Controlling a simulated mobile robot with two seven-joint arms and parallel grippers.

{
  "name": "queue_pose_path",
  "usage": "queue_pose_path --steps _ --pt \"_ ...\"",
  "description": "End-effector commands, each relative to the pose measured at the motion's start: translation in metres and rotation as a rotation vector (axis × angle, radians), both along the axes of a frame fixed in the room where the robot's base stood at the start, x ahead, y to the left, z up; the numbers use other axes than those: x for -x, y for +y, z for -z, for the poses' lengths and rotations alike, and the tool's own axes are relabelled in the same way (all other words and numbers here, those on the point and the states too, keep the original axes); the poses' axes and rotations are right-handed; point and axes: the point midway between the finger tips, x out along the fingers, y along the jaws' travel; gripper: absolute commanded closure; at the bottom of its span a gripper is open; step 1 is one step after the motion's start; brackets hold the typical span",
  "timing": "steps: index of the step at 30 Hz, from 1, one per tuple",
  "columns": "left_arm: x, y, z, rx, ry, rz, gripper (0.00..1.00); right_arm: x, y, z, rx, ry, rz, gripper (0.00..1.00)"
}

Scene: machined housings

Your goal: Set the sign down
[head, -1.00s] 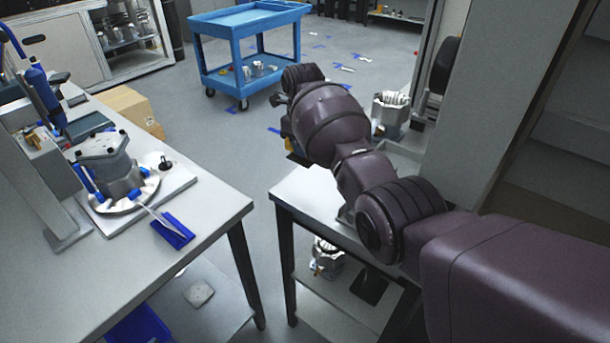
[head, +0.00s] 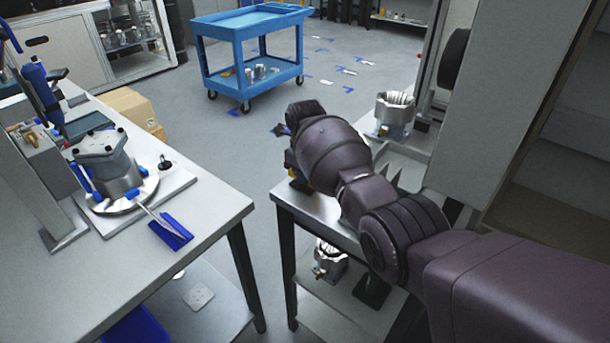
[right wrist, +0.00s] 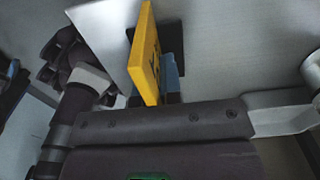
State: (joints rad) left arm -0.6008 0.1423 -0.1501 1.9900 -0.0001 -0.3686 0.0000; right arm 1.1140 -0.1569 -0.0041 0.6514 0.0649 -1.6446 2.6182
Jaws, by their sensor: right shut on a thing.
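The yellow sign (right wrist: 143,55) is upright in the right wrist view, with dark marks on its face. My right gripper (right wrist: 158,92) is shut on it. In the head view only a small yellow part of the sign (head: 292,172) shows, beside my right arm, low over the far left corner of the right-hand table (head: 315,204). My arm hides most of the gripper and the sign there. I cannot tell whether the sign touches the tabletop. My left gripper is not in view.
A machined housing (head: 394,115) stands at the back of the right-hand table, near a tall grey column. The left workbench (head: 215,203) carries another housing (head: 108,165) on a round plate and a blue pad (head: 171,231). A blue cart (head: 250,70) stands beyond, across open floor.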

Motion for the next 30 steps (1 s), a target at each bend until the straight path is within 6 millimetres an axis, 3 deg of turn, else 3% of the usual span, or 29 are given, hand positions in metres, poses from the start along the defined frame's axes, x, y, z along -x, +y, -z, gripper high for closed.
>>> queue_pose_path --steps 6,7,11,22,30 --pt "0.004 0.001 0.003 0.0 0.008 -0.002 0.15 0.0 0.0 0.004 0.0 0.001 0.0 1.0" --pt "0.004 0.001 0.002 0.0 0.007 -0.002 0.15 0.0 0.0 0.003 0.0 0.0 0.0 0.89" --pt "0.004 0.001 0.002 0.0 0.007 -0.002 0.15 0.0 0.0 0.003 0.0 0.001 0.0 0.69" --pt "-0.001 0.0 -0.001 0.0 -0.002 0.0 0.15 0.0 0.0 -0.002 0.0 0.0 0.0 0.68" --pt "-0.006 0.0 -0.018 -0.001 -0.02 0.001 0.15 0.0 0.001 -0.046 -0.002 -0.004 -0.001 0.68"
